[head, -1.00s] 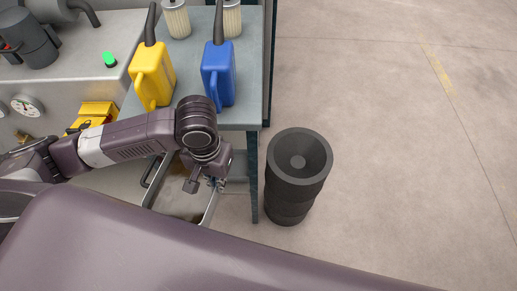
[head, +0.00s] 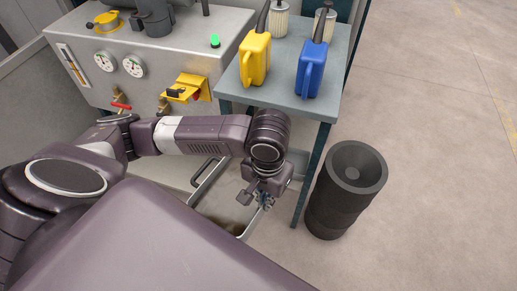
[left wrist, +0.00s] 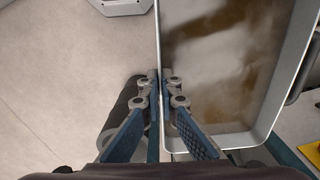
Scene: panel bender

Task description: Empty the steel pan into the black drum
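The steel pan (head: 208,185) is low beside the bench, partly hidden by my left arm. The left wrist view shows its pale walls (left wrist: 236,140) and brown liquid or residue on its floor. My left gripper (head: 264,202) is over the pan's drum-side edge. In the left wrist view its fingers (left wrist: 161,82) are close together, one on each side of the pan's rim, and look shut on it. The black drum (head: 335,205) stands upright on the floor right of the pan, open at the top. It is partly hidden behind a finger in the left wrist view (left wrist: 124,105). My right gripper is out of view.
A grey bench (head: 290,102) holds a yellow can (head: 255,60), a blue can (head: 312,72) and pale filters. Its leg (head: 308,178) stands between pan and drum. A machine with gauges (head: 133,66) is at the left. Floor right of the drum is clear.

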